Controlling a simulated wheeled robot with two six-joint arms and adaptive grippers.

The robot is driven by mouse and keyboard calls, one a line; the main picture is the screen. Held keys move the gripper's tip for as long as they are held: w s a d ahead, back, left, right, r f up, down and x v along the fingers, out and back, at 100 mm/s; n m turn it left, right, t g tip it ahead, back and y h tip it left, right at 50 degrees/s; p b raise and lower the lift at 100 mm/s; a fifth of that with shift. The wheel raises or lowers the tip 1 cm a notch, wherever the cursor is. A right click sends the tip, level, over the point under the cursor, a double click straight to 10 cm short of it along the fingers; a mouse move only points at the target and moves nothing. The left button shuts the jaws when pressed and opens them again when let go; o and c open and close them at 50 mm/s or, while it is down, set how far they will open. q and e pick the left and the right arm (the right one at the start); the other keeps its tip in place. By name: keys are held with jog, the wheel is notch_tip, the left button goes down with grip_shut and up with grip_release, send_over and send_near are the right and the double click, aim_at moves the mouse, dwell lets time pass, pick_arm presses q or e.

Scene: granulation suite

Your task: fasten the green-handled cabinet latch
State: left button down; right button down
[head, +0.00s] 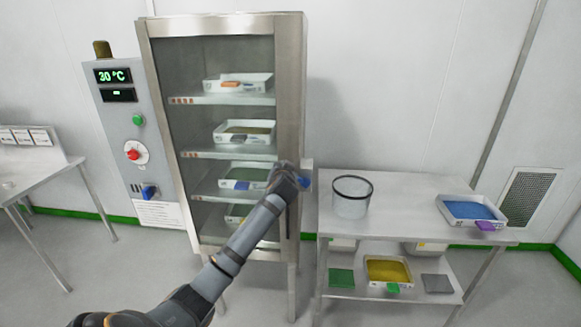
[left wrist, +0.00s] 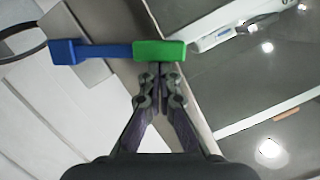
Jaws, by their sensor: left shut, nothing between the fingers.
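The cabinet (head: 291,90) is a tall steel-framed unit with a glass front, which looks closed. Its latch shows in the left wrist view as a green handle (left wrist: 158,50) on a blue bar (left wrist: 105,50) that ends in a blue block (left wrist: 64,51). In the head view only a bit of blue (head: 305,183) shows at the cabinet's right edge; my gripper hides the green handle. My left gripper (head: 287,172) is shut and empty, its fingertips (left wrist: 160,72) right at the green handle. I cannot tell whether they touch it. My right gripper is out of view.
Trays stand on shelves behind the glass. A steel table (head: 400,197) to the right bears a clear round container (head: 351,199) and a tray of blue material (head: 470,210). A control panel (head: 133,140) stands left of the cabinet. The floor in front is partly clear.

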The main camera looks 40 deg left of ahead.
pick_arm(q)
jog(key=f+n+b, duration=0.1)
jog(key=s+a+f+n+h+b, duration=0.1)
jog(key=f, duration=0.1)
jog(key=a+f+n+b, duration=0.1)
jog(key=shift+s+a+f+n+t, duration=0.2)
jog(key=shift+f+n+t, duration=0.1)
jog(key=shift+f, duration=0.1)
jog(key=shift+f, duration=0.15)
dwell(0.4)
jog(key=s+d+r+p, duration=0.1)
jog(key=s+d+r, duration=0.4)
jog(key=s, duration=0.3)
jog(key=shift+s+r, duration=0.15)
jog(key=shift+r, duration=0.75)
